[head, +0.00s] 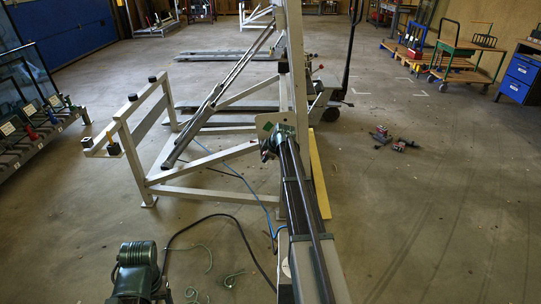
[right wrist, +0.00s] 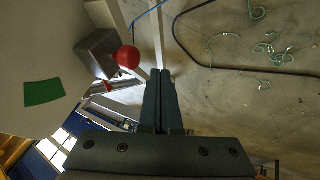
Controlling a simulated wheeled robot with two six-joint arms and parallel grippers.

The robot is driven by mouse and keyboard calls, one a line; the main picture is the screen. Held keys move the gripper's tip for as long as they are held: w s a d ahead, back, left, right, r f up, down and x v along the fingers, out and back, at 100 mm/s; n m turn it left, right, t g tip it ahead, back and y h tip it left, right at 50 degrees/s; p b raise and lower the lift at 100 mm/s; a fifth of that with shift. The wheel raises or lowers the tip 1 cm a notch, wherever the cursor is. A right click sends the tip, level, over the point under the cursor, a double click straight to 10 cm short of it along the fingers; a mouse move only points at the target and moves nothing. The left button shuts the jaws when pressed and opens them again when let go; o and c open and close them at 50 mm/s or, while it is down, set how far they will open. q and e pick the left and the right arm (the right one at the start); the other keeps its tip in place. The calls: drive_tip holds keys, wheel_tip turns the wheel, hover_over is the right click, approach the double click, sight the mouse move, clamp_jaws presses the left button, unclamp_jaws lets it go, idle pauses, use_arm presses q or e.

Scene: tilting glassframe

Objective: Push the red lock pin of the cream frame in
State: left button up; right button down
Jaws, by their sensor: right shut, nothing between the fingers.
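The cream frame (head: 207,160) stands on the floor ahead, with a tall upright post (head: 298,80) on its right. In the right wrist view the red lock pin's round knob (right wrist: 128,57) sits beside a grey metal block (right wrist: 97,53) on a pale plate with a green patch (right wrist: 44,92). My right gripper (right wrist: 161,72) is shut and empty, its fingertips just right of the knob; whether they touch it I cannot tell. In the head view my right gripper (head: 267,149) is by the pale plate, and the red knob does not show. My left gripper is out of view.
A pallet jack (head: 322,100) stands behind the post. Small red-and-black tools (head: 381,134) lie to the right, where the floor is mostly clear.

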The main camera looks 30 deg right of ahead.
drive_tip(key=p+v, duration=0.8)
drive_tip(key=v, duration=0.2)
drive_tip(key=shift+s+a, duration=0.25)
drive_tip(key=shift+s, duration=0.15)
drive_tip(key=shift+a, duration=0.1)
drive_tip(key=s+a+r+m+g+p, duration=0.15)
drive_tip(key=s+a, duration=0.25)
drive_tip(key=a, duration=0.5)
drive_tip(key=s+a+g+y+p, duration=0.15)
drive_tip(key=s+a, duration=0.25)
drive_tip(key=a, duration=0.5)
drive_tip(key=s+a+r+m+g+h+p, duration=0.15)
drive_tip(key=s+a, duration=0.25)
drive_tip(key=a, duration=0.5)
drive_tip(key=s+a+r+m+g+p, duration=0.1)
drive_tip(key=s+a+p, duration=0.1)
drive_tip(key=s+a, duration=0.5)
drive_tip(key=s+a+r+m+g+h+p, duration=0.1)
drive_tip(key=s+a+r+p, duration=0.1)
drive_tip(key=s+a, duration=0.5)
drive_tip(key=s+p, duration=0.1)
drive_tip(key=s, duration=0.5)
drive_tip(key=shift+s+a+r+m+g+h+p, duration=0.2)
drive_tip(key=shift+s+r+m+g+h+p, duration=0.05)
drive_tip(key=shift+s+m+g+h+p, duration=0.1)
